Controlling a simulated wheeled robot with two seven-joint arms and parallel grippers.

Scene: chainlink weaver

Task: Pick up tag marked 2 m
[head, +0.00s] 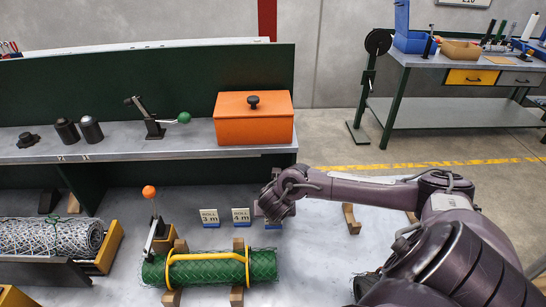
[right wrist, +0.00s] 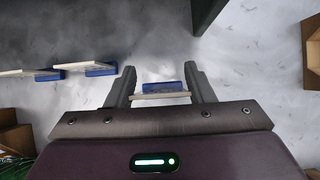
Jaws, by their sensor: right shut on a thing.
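My right gripper (head: 275,210) reaches in from the right over the worktable. In the right wrist view its two fingers (right wrist: 160,88) are closed on a thin pale tag (right wrist: 160,96) with a blue base (right wrist: 163,86). The marking on this held tag cannot be read; in the head view it is mostly hidden behind the gripper. Two more tags stand to its left in blue holders: one reads 3 m (head: 209,216), the other 4 m (head: 241,215). My left gripper is not in view.
A green mesh roll (head: 210,268) with a yellow handle lies in front of the tags on wooden blocks. A lever with an orange knob (head: 149,192) stands left. An orange box (head: 254,120) sits on the shelf behind. A rolled wire mesh (head: 50,238) lies far left.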

